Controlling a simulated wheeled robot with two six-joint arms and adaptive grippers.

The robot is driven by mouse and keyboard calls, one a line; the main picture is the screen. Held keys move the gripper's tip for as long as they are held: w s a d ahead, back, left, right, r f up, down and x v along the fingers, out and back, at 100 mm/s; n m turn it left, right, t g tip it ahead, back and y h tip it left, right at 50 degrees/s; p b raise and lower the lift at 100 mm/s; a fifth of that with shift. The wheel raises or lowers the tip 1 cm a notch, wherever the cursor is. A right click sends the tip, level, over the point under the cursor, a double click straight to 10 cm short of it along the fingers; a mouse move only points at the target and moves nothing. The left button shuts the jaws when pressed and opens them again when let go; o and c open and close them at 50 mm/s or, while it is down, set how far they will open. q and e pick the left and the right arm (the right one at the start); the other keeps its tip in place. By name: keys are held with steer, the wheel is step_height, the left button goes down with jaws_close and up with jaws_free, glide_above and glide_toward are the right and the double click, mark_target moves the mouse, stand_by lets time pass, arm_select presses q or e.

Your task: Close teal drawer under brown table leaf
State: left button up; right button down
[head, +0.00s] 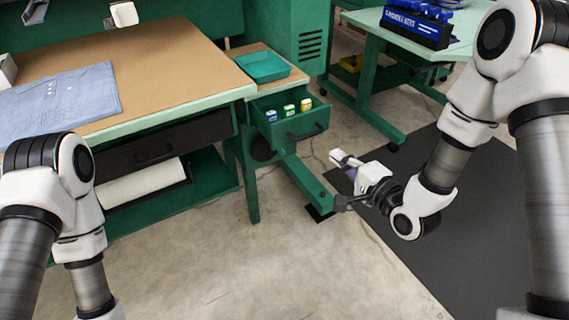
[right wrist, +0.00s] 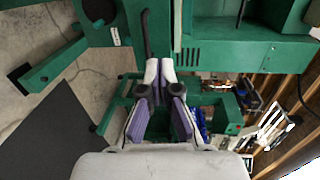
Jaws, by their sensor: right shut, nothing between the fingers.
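The teal drawer (head: 284,127) stands pulled out under the brown table leaf (head: 292,76) in the head view. It has a black handle (head: 306,133) on its front and several small coloured-label items inside. My right gripper (head: 340,159) is right of the drawer front and apart from it in the head view. In the right wrist view its purple-padded fingers (right wrist: 165,68) are together at the tips with nothing between them. A dark curved bar shows just beyond the tips there; I cannot tell if it is the handle. My left gripper is out of view.
A teal tray (head: 263,66) lies on the leaf. The large brown-topped table (head: 165,75) is at left, with a blue cloth (head: 60,104). A green leg and foot (head: 305,181) stick out below the drawer. Another green table is behind at right. Floor in front is clear.

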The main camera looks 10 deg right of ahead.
steer(key=w+f+t+b, duration=0.1)
steer(key=w+b, duration=0.1)
steer(key=b, duration=0.5)
glide_toward(300, 117)
steer(key=shift+t, duration=0.3)
steer(key=x, duration=0.6)
steer(key=shift+w+f, duration=0.1)
steer(key=shift+f, duration=0.2)
steer(key=shift+w+a+r, duration=0.1)
steer(key=shift+w+a, duration=0.1)
steer(key=shift+w, duration=0.25)
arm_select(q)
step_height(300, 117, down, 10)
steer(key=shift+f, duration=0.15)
arm_select(e)
steer(key=shift+r, duration=0.1)
